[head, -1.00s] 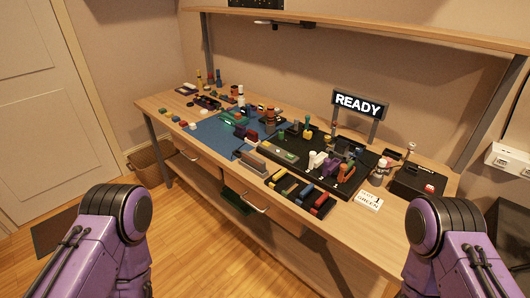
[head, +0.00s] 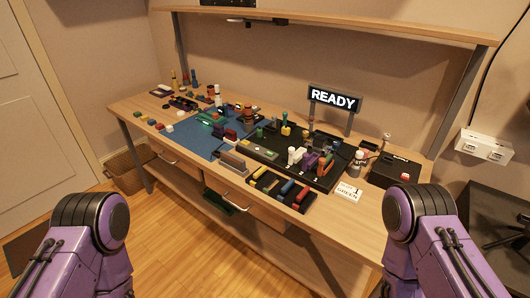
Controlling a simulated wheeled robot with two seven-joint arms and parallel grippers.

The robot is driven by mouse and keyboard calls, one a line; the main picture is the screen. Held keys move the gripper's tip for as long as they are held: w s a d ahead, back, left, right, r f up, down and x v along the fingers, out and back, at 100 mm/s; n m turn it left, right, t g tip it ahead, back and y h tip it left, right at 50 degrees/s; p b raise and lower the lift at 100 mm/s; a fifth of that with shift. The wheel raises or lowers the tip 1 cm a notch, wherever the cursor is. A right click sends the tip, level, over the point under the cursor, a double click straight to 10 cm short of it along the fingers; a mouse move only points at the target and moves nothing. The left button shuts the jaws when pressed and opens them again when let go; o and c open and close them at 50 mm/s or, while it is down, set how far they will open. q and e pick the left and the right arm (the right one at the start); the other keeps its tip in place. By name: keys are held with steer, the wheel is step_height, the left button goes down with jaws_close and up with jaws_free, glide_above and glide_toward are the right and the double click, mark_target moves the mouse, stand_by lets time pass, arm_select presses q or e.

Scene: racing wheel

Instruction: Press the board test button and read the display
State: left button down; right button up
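The display (head: 335,99) stands on two posts at the back right of the bench and reads READY in white on black. In front of it is a black board (head: 262,151) carrying several small coloured parts. A black box (head: 396,167) at the right end of the bench has a small red button-like part (head: 404,177) on top. I cannot tell for sure which part is the board test button. Only purple links of my two arms show at the lower left and lower right. Both grippers are out of view.
A white card (head: 347,192) reading GREEN lies at the bench's front right. A tray of coloured blocks (head: 281,189) and a blue mat (head: 193,134) lie to its left. A shelf (head: 330,25) spans above the bench. Bare wood (head: 318,219) shows along the front edge.

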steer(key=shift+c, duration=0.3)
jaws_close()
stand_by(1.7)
